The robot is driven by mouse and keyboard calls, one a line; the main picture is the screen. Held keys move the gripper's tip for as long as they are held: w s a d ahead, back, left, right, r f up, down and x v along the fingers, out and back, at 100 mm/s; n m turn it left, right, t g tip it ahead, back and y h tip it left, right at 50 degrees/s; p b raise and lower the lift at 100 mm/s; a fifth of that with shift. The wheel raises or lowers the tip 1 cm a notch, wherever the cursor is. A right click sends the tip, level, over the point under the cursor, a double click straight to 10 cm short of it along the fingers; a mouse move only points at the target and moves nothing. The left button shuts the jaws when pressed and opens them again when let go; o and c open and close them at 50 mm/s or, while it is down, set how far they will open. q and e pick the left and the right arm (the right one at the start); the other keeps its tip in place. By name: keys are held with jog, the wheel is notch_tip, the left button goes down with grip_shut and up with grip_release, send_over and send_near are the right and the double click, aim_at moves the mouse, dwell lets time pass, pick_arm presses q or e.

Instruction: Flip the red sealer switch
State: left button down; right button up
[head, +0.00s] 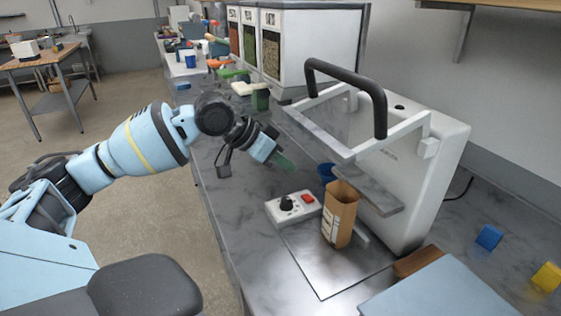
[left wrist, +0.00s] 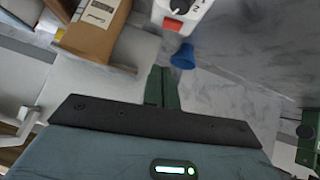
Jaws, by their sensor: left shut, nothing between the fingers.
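The red sealer switch (head: 308,198) sits on a small white control box (head: 277,214) beside a black knob (head: 286,203). In the left wrist view the red switch (left wrist: 172,24) shows at the top on the white box. My left gripper (head: 284,163) is shut and empty, above the counter and beyond the box, apart from the switch. Its green fingers (left wrist: 162,88) are together in the left wrist view. The white sealer (head: 425,150) with its black handle (head: 345,80) stands to the right of the box. My right gripper is not in view.
A brown kraft bag (head: 340,215) stands upright next to the control box. A blue cup (head: 326,172) is behind it, close to my left gripper. Bins (head: 285,45) stand at the back. Blue (head: 489,237) and yellow (head: 547,277) blocks lie at right.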

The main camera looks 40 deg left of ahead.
pick_arm(q)
send_over(308, 198)
jog(key=s, duration=0.1)
jog(key=f, duration=0.4)
jog(key=shift+a+f, duration=0.3)
jog(key=shift+a, duration=0.1)
notch_tip(308, 198, down, 2)
jog(key=shift+s+d+f, duration=0.1)
jog(key=shift+s+f, duration=0.05)
jog(key=shift+f, duration=0.65)
jog(key=shift+d+f, duration=0.1)
jog(key=shift+f, duration=0.05)
